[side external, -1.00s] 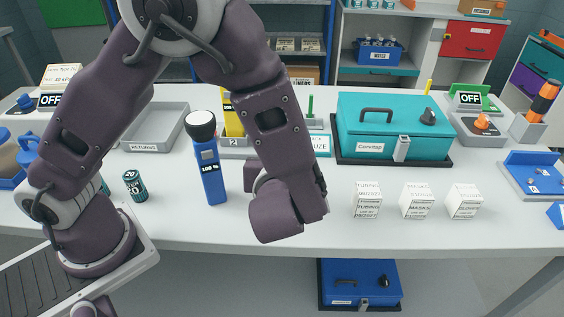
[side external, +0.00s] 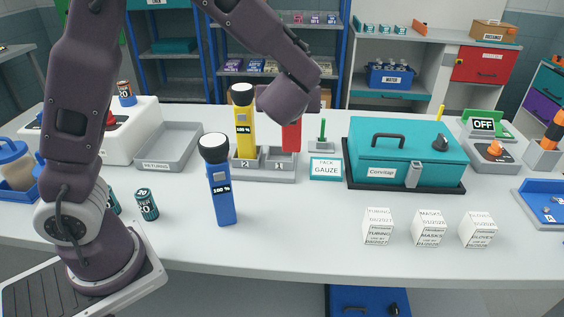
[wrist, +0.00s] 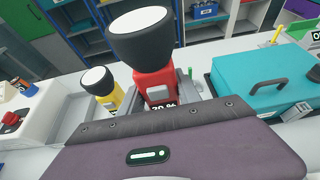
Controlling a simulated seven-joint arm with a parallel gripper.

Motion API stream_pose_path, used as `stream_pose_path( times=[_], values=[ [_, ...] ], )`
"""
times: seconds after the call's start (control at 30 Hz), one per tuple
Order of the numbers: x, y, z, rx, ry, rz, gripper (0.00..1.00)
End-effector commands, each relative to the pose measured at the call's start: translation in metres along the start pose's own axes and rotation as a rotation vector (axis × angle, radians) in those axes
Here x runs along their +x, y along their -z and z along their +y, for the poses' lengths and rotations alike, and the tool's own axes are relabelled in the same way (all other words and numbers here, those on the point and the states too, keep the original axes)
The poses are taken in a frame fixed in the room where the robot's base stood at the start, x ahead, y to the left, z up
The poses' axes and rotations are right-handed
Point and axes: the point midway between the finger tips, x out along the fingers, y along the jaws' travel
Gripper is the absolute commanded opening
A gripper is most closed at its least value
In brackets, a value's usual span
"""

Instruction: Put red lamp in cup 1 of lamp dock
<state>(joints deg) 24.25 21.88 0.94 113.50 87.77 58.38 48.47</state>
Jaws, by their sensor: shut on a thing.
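The red lamp (side external: 291,137) is upright in my gripper (side external: 292,108), at cup 1, the right cup of the grey lamp dock (side external: 265,173). Its lower end meets the cup's rim in the side view; I cannot tell whether it rests on the cup's floor. The yellow lamp (side external: 244,130) stands in cup 2, on the left. The blue lamp (side external: 220,190) stands upright on the table, in front of the dock.
A grey returns tray (side external: 170,148) lies left of the dock. A gauze sign (side external: 325,168), a green post on a base (side external: 322,135) and a teal case (side external: 405,150) stand to the right. Small white boxes (side external: 378,226) stand at the front right. The table's front middle is clear.

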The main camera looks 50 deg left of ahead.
Motion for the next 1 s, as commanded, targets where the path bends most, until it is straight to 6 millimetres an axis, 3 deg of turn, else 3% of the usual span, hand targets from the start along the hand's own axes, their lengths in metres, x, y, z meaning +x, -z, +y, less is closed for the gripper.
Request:
stream_pose_path(
  times=[0.1,0.23,0.7,1.0],
  values=[
    [0.036,-0.023,0.02,0.006,-0.009,-0.007,0.0],
    [0.055,-0.03,0.03,0.02,-0.009,-0.01,0.0],
    [0.092,0.053,0.033,0.025,-0.008,-0.009,0.0],
    [0.094,0.057,0.033,0.019,-0.005,-0.011,0.0]
  ],
)
